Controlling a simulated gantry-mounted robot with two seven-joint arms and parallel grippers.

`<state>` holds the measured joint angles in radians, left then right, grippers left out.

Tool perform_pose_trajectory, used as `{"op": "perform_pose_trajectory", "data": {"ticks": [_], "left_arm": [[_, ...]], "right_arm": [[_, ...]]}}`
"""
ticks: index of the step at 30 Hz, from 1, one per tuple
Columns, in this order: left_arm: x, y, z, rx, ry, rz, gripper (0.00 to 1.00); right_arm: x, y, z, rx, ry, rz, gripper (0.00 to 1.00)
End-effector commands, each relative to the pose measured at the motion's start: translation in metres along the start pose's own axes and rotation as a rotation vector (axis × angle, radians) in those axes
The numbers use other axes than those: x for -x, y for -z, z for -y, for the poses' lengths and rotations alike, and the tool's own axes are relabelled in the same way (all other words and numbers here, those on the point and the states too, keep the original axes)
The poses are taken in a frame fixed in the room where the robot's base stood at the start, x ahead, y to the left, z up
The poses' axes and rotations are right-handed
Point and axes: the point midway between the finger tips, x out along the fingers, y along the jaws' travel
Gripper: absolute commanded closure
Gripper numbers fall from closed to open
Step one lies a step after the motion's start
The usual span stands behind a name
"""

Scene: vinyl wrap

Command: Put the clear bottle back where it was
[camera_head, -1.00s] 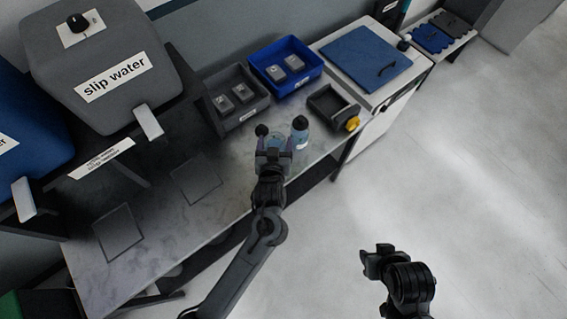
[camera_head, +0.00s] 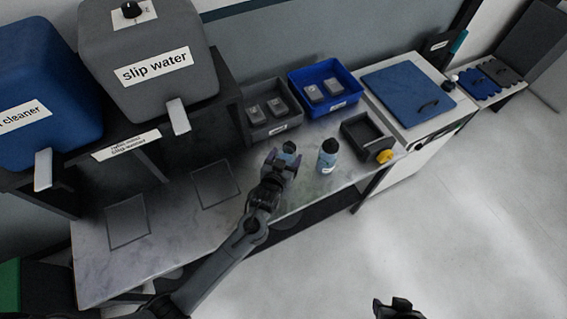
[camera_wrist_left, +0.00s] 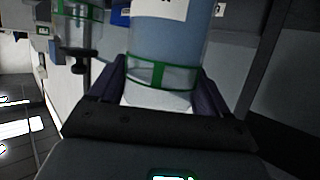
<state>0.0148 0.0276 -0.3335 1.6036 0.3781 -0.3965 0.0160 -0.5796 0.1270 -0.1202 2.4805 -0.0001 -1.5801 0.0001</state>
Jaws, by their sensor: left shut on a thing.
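My left gripper (camera_head: 283,163) is shut on a see-through bottle with bluish contents (camera_head: 289,148), over the front part of the marble table. In the left wrist view the held bottle (camera_wrist_left: 165,45) fills the space between the fingers and shows a green band and a white label. A second blue bottle with a dark cap (camera_head: 327,156) stands on the table just to its right, apart from it. Whether the held bottle touches the table cannot be told. My right gripper (camera_head: 398,307) is at the bottom edge, partly cut off, with its fingers unclear.
Two outlined squares (camera_head: 127,221) (camera_head: 215,184) mark the free left part of the table. Grey (camera_head: 263,132) and blue (camera_head: 350,95) bins with grey blocks stand behind. A dark tray (camera_head: 362,132) is to the right. A grey slip water tank (camera_head: 150,60) stands left.

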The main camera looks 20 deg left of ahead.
Motion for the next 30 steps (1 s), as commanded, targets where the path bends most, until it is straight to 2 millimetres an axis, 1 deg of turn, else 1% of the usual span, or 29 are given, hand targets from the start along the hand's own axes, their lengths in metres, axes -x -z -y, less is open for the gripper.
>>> {"op": "perform_pose_trajectory", "data": {"ticks": [2, 5, 8, 12, 16, 26, 30], "left_arm": [[-0.003, -0.001, 0.005, -0.001, 0.001, -0.004, 0.74], [-0.004, -0.003, 0.008, 0.001, 0.0, -0.003, 0.74], [-0.007, -0.011, 0.008, 0.0, 0.0, 0.0, 0.74], [-0.013, -0.028, 0.008, -0.001, 0.0, -0.001, 0.74], [-0.017, -0.038, 0.008, 0.0, -0.001, -0.003, 0.74], [-0.018, -0.04, 0.008, 0.001, 0.0, -0.003, 0.74], [-0.019, -0.044, 0.008, 0.001, 0.0, -0.003, 0.74]], "right_arm": [[0.0, 0.0, 0.0, -0.001, 0.001, 0.0, 0.57], [0.0, 0.0, 0.001, -0.003, 0.002, -0.001, 0.57], [-0.001, 0.0, 0.001, -0.005, 0.004, -0.001, 0.57], [-0.002, 0.0, 0.002, -0.008, 0.006, -0.001, 0.57], [-0.003, 0.0, 0.002, -0.01, 0.008, -0.001, 0.57], [-0.003, 0.0, 0.002, -0.01, 0.007, -0.001, 0.57], [-0.005, -0.001, 0.002, -0.008, 0.006, -0.001, 0.57]]}}
